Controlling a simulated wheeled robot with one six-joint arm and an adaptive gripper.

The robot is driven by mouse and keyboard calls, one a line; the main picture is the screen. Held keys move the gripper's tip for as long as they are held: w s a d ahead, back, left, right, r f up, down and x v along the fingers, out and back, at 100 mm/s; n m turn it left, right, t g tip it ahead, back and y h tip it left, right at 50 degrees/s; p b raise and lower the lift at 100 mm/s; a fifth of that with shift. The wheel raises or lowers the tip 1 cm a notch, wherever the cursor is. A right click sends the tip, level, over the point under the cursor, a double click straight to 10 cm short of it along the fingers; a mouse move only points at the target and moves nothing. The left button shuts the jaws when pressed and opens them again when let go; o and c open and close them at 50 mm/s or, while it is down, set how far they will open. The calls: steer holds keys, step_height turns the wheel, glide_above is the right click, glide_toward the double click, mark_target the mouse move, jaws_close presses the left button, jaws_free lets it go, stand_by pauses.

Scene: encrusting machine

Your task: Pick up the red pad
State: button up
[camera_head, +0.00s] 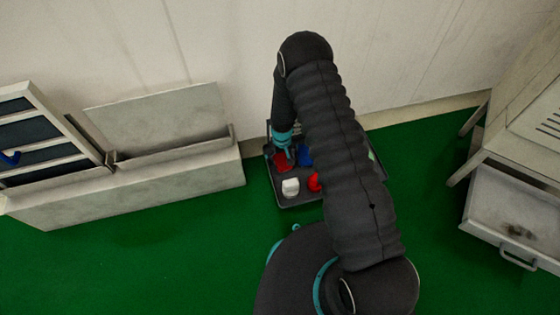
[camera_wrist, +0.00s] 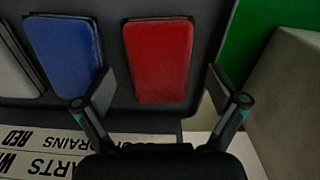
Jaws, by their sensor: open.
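The red pad (camera_wrist: 158,60) is a flat rounded rectangle in the wrist view, lying on a dark tray (camera_wrist: 118,100). It sits between and beyond the fingertips of my gripper (camera_wrist: 160,88), which is open and empty. In the head view the red pad (camera_head: 281,161) shows at the left part of the tray (camera_head: 291,201), with my gripper (camera_head: 283,146) over it. The blue pad (camera_wrist: 67,52) lies left of the red pad in the wrist view, close to my left finger. My arm hides part of the tray in the head view.
A white object (camera_head: 290,188) and another red object (camera_head: 314,181) are on the tray's near part. A grey cabinet (camera_head: 135,185) stands close on the left. A unit with an open drawer (camera_head: 513,206) stands at right. A printed label (camera_wrist: 40,150) shows below the tray in the wrist view.

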mark_target(284, 160)
steer(key=shift+f, duration=0.4)
steer(key=shift+c, duration=0.3)
steer(key=c, duration=1.2)
steer(key=shift+r, duration=0.1)
steer(key=shift+r, duration=0.5)
steer(key=r, duration=0.2)
steer(key=d+r, duration=0.1)
steer(key=shift+s+r, duration=0.2)
steer(key=shift+r, duration=0.2)
steer(key=s+d+r, duration=0.1)
steer(key=d+r, duration=0.1)
steer(key=d, duration=0.1)
steer(key=s+d+r, duration=0.1)
steer(key=d+r, duration=0.1)
steer(key=d, duration=0.1)
steer(key=s+d+r, duration=0.2)
steer(key=d, duration=0.2)
steer(key=shift+p, duration=0.4)
